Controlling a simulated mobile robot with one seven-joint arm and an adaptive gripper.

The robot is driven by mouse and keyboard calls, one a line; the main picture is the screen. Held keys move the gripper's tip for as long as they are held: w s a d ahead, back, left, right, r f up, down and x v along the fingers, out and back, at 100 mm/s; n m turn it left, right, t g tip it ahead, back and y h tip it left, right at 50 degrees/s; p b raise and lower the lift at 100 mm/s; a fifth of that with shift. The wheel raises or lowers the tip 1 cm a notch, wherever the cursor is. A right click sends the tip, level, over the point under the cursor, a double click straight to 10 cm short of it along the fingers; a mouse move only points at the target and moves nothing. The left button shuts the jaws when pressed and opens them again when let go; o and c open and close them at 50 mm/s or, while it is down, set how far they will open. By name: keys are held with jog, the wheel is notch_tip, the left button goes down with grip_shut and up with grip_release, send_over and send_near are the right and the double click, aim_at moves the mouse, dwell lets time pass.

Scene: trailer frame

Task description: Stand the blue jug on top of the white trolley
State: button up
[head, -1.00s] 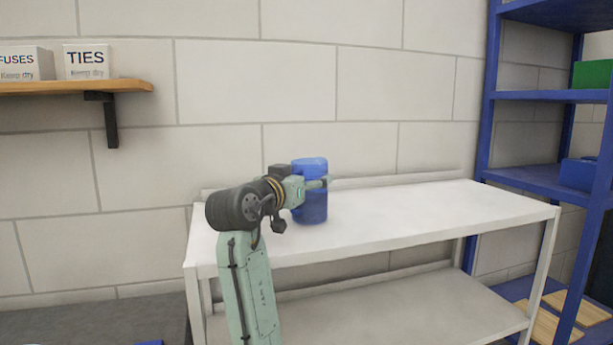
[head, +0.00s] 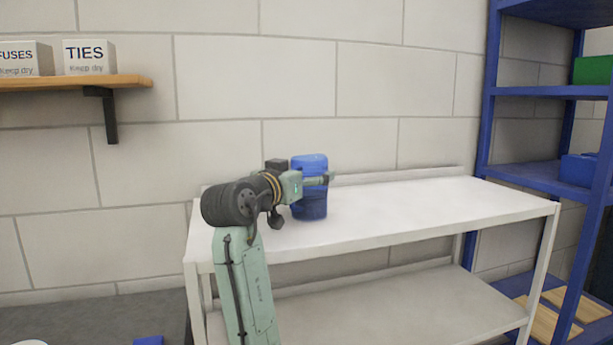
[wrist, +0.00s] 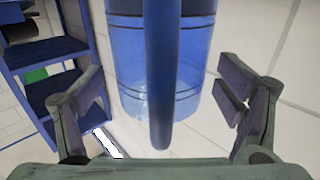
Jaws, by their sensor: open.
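The blue jug (head: 310,205) stands upright on the top of the white trolley (head: 425,207), toward its left end. In the wrist view my gripper (wrist: 160,82) is open, with one finger on each side of the handle and clear gaps to both.
A blue shelving rack (head: 487,150) stands at the right of the trolley, holding a green box (head: 592,70) and a blue bin (head: 579,170). A wooden wall shelf (head: 60,84) with white boxes is at the upper left. The trolley top right of the jug is clear.

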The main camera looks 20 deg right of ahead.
jog(key=b+v, duration=0.4)
jog(key=v, duration=0.7)
jog(key=shift+a, duration=0.1)
jog(key=shift+f, duration=0.1)
